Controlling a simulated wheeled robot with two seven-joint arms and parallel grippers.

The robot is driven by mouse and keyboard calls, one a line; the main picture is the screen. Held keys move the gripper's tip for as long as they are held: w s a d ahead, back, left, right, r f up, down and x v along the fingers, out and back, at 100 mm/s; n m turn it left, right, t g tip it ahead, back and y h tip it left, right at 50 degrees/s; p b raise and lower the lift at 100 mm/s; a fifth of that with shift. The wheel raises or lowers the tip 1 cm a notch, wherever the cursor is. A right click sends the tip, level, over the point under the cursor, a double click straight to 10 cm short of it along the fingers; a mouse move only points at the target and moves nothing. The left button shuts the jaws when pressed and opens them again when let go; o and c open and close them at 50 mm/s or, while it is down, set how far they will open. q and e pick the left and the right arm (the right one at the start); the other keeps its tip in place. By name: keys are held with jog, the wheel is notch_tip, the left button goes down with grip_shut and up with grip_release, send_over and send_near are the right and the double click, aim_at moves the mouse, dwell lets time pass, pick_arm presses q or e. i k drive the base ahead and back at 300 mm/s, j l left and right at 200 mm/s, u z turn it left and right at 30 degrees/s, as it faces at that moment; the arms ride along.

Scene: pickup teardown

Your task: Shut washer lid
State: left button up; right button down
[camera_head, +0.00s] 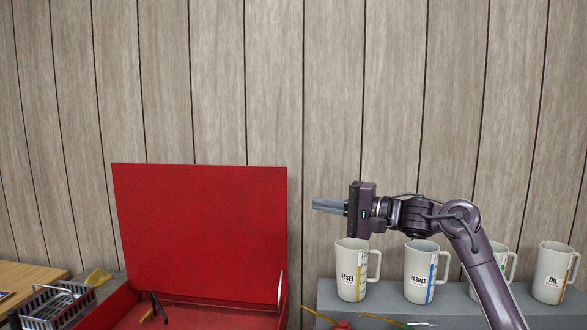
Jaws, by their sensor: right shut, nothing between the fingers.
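The washer is a red box-shaped unit (100,318) at the lower middle-left. Its red lid (200,232) stands open, nearly upright, at the back. A few small tools (159,307) lie inside the red box. A thin support rod (281,287) shows at the lid's right side. My right gripper (316,206) is shut and empty. It points left, a little right of the lid's right edge, apart from it and at about mid-height of the lid in the picture. My left gripper is not in view.
Several white measuring jugs (352,270) stand on a grey surface (325,296) at the right, below my right arm. Tools and a red object (341,324) lie in front of them. A dark wire basket (57,303) and a wooden tabletop (28,275) are at the left. A plank wall rises behind.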

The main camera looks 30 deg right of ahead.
aim_at(204, 231)
jog(key=i+l, duration=0.8)
jog(key=i, duration=0.1)
